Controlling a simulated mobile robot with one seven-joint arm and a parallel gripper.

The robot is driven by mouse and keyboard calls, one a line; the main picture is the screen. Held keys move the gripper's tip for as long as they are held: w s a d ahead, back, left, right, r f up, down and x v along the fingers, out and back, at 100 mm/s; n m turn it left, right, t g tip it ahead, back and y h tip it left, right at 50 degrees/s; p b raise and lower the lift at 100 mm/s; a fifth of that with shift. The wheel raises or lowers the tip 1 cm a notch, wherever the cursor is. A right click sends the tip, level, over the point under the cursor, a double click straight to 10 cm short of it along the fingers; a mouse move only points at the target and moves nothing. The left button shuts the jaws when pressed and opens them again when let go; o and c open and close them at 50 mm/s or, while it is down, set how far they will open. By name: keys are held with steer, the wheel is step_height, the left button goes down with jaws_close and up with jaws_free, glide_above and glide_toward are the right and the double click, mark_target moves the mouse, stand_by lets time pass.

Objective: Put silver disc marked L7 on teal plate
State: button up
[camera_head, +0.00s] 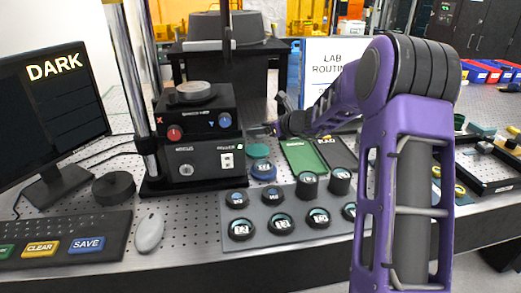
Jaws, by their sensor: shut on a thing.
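My gripper (268,128) reaches in from the right, beside the black instrument and above the round teal plate (258,150). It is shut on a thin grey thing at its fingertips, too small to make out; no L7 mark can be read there. The teal plate looks bare and sits just behind a blue round piece (263,170). A silver disc-like top (196,92) sits on the black instrument (200,130); I see no L7 on it.
A green mat (304,157) lies right of the plate. The monitor (50,110), mouse (149,232) and keyboard (60,240) are at left. A metal post (138,90) stands beside the instrument.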

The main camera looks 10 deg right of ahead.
mark_target(261, 151)
step_height(261, 151, down, 6)
steer(key=shift+r+b, duration=0.1)
steer(key=shift+b, duration=0.5)
steer(key=o, duration=1.4)
steer(key=p+v, duration=0.1)
steer(key=v, duration=1.1)
